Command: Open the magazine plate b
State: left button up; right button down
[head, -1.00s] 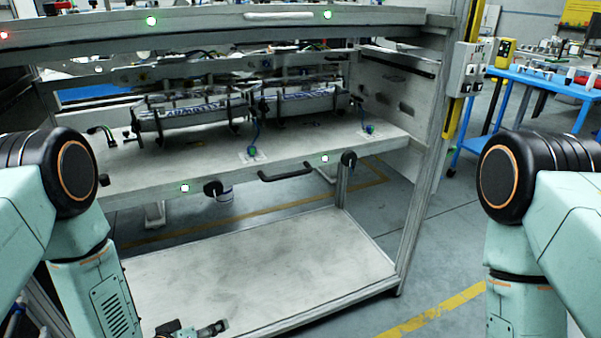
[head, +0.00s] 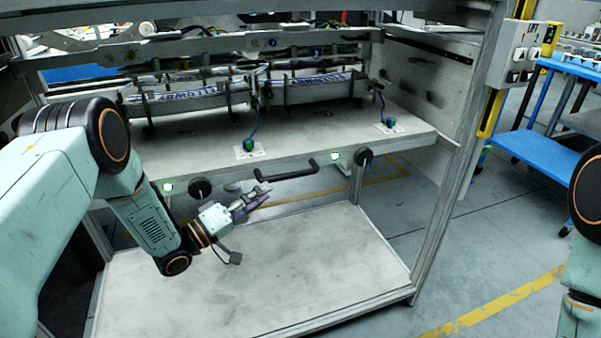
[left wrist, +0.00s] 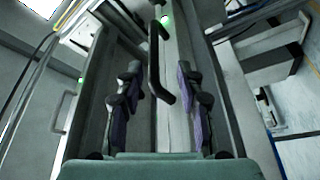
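The magazine plate (head: 315,135) is a pale, flat shelf-like plate with a black bar handle (head: 286,175) on its front edge. No letter on it is readable. My left gripper (head: 258,194) is just left of and slightly below the handle in the head view, apart from it. In the left wrist view its two dark fingers are spread, and the handle (left wrist: 160,60) shows ahead between them. The left gripper is open and empty. My right gripper is out of view; only part of my right arm shows at the right edge.
Two label magazines (head: 180,98) (head: 320,87) stand on the plate. Black round knobs (head: 200,189) (head: 364,156) sit on its front edge. The lower shelf (head: 270,265) is bare. A metal post (head: 450,185) stands right of the plate. A blue cart (head: 560,140) is farther right.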

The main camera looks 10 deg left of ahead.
aim_at(286, 175)
pick_arm(q)
jog(key=shift+w+r, duration=0.15)
jog(key=shift+w, duration=0.1)
jog(key=b+x, duration=0.2)
jog(key=x, duration=0.4)
jog(key=shift+w+d+r, duration=0.15)
jog(key=shift+d+r, duration=0.1)
jog(key=shift+d, duration=0.2)
jog(key=shift+w+d+r, duration=0.15)
jog(key=shift+d+r, duration=0.1)
jog(key=shift+d, duration=0.05)
jog(key=shift+w+f, duration=0.1)
jog(key=shift+w, duration=0.05)
jog(key=shift+c, duration=0.2)
grip_shut()
